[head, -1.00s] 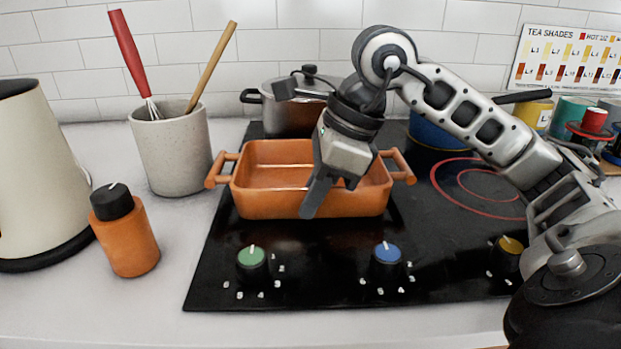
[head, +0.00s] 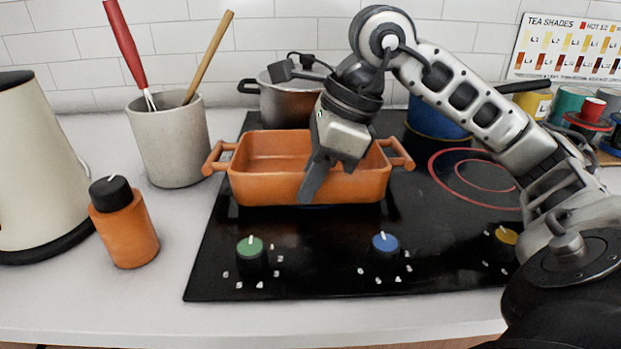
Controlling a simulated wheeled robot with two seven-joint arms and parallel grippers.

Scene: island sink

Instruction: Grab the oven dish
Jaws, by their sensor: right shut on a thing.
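The oven dish (head: 255,188) is an orange rectangular dish with a bar handle at each end. It sits upright at the back left of the black cooktop. My right gripper (head: 326,183) reaches in from the right and is shut on the dish's front wall, right of its middle. One dark finger lies over the outside of that wall; the other side of the grip is partly hidden by the gripper body. I cannot tell whether the dish is lifted off the cooktop. My left gripper is not in view.
A lidded grey pot (head: 283,105) stands close behind the dish, and a blue pan (head: 432,119) stands behind right. A utensil crock (head: 170,145), an orange bottle (head: 126,236) and a cream kettle (head: 36,160) are to the left. Knobs, including a green one (head: 250,247), line the cooktop's front.

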